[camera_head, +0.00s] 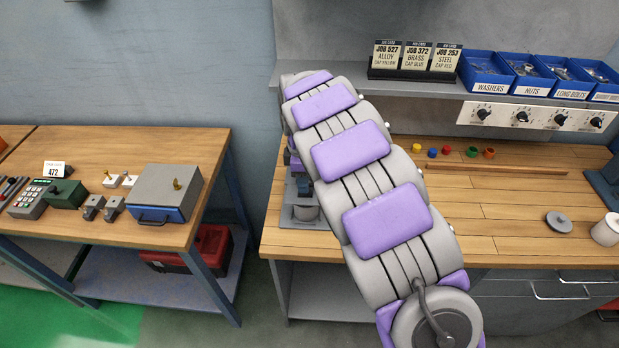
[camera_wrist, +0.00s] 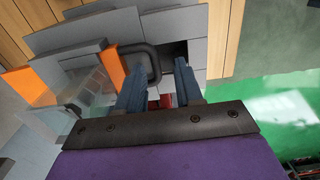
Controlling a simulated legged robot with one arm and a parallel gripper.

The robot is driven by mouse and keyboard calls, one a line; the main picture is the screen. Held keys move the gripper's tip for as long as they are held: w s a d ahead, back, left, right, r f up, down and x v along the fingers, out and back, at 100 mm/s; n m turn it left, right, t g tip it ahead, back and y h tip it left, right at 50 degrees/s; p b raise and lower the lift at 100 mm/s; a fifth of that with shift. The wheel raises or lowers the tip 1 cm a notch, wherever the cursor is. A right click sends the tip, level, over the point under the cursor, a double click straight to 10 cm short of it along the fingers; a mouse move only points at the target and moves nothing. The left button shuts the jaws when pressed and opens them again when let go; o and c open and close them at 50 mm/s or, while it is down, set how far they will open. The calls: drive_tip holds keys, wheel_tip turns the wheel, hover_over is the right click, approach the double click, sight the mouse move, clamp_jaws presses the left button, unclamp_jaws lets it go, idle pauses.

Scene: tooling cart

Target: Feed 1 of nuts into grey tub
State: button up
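The blue bin labelled NUTS (camera_head: 532,90) stands on the shelf at the upper right, between the WASHERS bin (camera_head: 487,86) and the LONG BOLTS bin (camera_head: 573,92). My gripper (camera_wrist: 158,62) shows two dark blue fingers apart, above a grey fixture (camera_wrist: 90,45) with a dark looped handle (camera_wrist: 153,52). Nothing clearly sits gripped between them.
A panel with several knobs (camera_head: 538,117) is below the bins. Small coloured caps (camera_head: 446,152) lie on the right bench (camera_head: 510,215). A grey lid (camera_head: 559,221) and pale jar (camera_head: 607,230) stand at right. A separate left bench (camera_head: 95,222) holds a grey-blue box (camera_head: 166,193).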

drive_tip(key=shift+a+f, duration=0.3)
drive_tip(key=shift+a, duration=0.15)
drive_tip(key=shift+c, duration=0.8)
drive_tip(key=shift+w+d, duration=0.2)
drive_tip(key=shift+d, duration=0.45)
drive_tip(key=c, duration=0.4)
clamp_jaws()
drive_tip(key=shift+a+r, duration=0.1)
drive_tip(key=shift+w+r, duration=0.2)
drive_tip(key=shift+r, duration=0.05)
